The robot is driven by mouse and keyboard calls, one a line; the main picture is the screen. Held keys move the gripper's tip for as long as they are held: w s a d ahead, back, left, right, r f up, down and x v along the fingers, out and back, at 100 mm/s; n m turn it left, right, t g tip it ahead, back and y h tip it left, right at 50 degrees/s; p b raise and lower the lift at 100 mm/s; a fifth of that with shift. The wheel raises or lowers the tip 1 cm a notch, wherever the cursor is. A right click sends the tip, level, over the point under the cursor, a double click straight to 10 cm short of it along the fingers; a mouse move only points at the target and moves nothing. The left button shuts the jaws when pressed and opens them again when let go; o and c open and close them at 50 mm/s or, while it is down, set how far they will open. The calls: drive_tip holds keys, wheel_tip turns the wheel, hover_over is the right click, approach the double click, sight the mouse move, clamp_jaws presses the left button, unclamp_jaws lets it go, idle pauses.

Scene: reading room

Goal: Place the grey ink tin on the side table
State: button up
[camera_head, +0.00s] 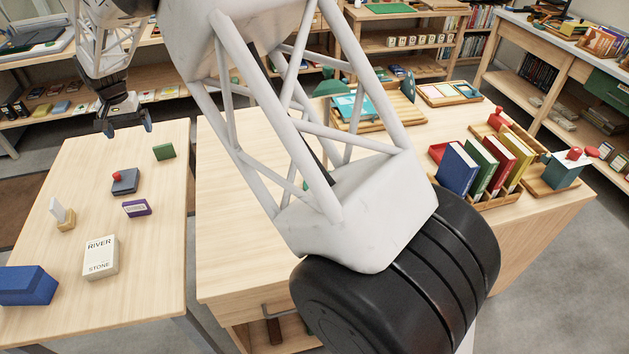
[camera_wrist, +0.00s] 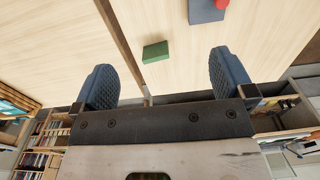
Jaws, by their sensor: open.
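A grey-blue flat box (camera_head: 125,182) with a red knob-like piece (camera_head: 117,176) lies on the left table (camera_head: 95,205); it may be the grey ink tin. The box also shows at the top of the wrist view (camera_wrist: 205,12). I cannot tell which surface is the side table; the left table is one candidate. My gripper (camera_head: 125,127) hangs over the far end of the left table, beyond the box. Its jaws are apart with nothing between them, and both fingers show in the wrist view (camera_wrist: 162,62).
The left table also holds a green block (camera_head: 164,152), a purple box (camera_head: 137,208), a white book (camera_head: 101,257), a card holder (camera_head: 65,220) and a blue box (camera_head: 26,286). A gap separates it from the large desk (camera_head: 235,240), where books stand in a rack (camera_head: 502,200).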

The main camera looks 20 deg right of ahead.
drive_tip(key=s+d+r, duration=0.5)
drive_tip(key=s+d, duration=0.1)
drive_tip(key=d, duration=0.4)
drive_tip(key=s+d+r+t, duration=0.1)
drive_tip(key=s+d+r, duration=0.5)
drive_tip(key=d, duration=0.5)
drive_tip(key=s+d+r, duration=0.5)
drive_tip(key=s+d, duration=0.1)
drive_tip(key=d, duration=0.4)
drive_tip(key=s+d+f, duration=0.1)
drive_tip(key=s+d, duration=0.4)
drive_tip(key=s, duration=0.5)
drive_tip(key=s+d+f+t, duration=0.1)
drive_tip(key=s+d, duration=0.5)
drive_tip(key=s, duration=0.4)
drive_tip(key=s+d+f, duration=0.1)
drive_tip(key=s+d, duration=0.5)
drive_tip(key=s, duration=0.4)
drive_tip(key=shift+d+f, duration=0.2)
drive_tip(key=shift+f, duration=0.2)
